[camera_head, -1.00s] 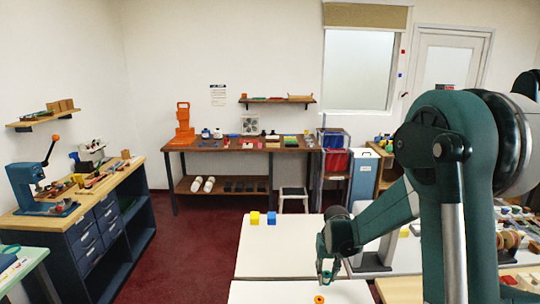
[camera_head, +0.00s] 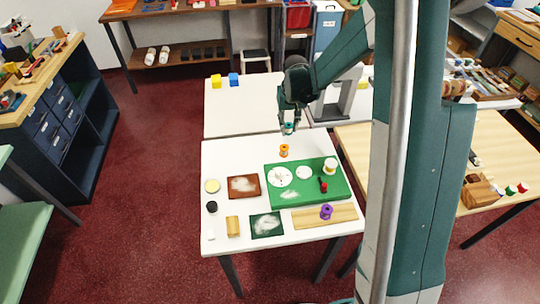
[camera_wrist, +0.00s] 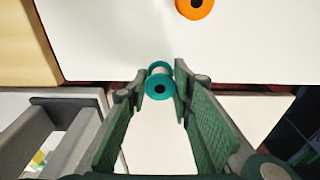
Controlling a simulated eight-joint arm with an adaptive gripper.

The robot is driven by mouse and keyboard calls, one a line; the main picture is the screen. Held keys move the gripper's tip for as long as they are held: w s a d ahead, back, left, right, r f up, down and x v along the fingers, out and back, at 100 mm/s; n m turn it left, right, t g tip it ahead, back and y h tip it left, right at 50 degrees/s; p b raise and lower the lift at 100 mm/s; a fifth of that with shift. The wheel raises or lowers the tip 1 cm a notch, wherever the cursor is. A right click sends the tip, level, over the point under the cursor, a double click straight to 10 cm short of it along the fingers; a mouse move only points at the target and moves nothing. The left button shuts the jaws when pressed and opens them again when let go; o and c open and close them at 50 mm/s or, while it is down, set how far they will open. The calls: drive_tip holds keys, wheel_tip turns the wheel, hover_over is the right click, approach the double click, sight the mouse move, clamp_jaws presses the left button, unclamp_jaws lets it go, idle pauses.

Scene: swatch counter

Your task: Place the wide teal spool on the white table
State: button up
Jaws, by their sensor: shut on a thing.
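The teal spool (camera_wrist: 159,86) is between my gripper's fingertips (camera_wrist: 160,76) in the wrist view, its flanged round end with a dark hole facing the camera. In the head view, my gripper (camera_head: 288,122) holds the teal spool (camera_head: 288,128) near the back edge of the front white table (camera_head: 250,152). In the wrist view the spool overlaps the gap between this table and the white table behind (camera_head: 235,115). Its height above them is hard to tell. An orange spool (camera_head: 284,150) stands on the front table just nearer than my gripper.
The front table carries a green board (camera_head: 281,199) with a white spool (camera_head: 330,166), a brown tray (camera_head: 234,187), a purple spool (camera_head: 326,212) on a wooden strip and small items at left.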

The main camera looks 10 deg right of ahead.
drive_tip(key=s+a+r+m+p, duration=0.1)
drive_tip(key=s+a+r, duration=0.2)
drive_tip(key=s+a, duration=0.2)
drive_tip(key=s+a+r+m+p, duration=0.1)
drive_tip(key=s+a+r+p, duration=0.1)
drive_tip(key=s+a+r, duration=0.2)
drive_tip(key=s, duration=0.3)
drive_tip(key=shift+s+a+r, duration=0.3)
drive_tip(key=shift+a, duration=0.1)
hover_over(271, 161)
drive_tip(key=shift+s+f+b, duration=0.15)
drive_tip(key=shift+f+b, duration=0.15)
drive_tip(key=shift+f, duration=2.65)
drive_tip(key=shift+f, duration=0.1)
drive_tip(key=shift+f, duration=2)
drive_tip(key=shift+f+b, duration=0.1)
drive_tip(key=shift+b, duration=0.2)
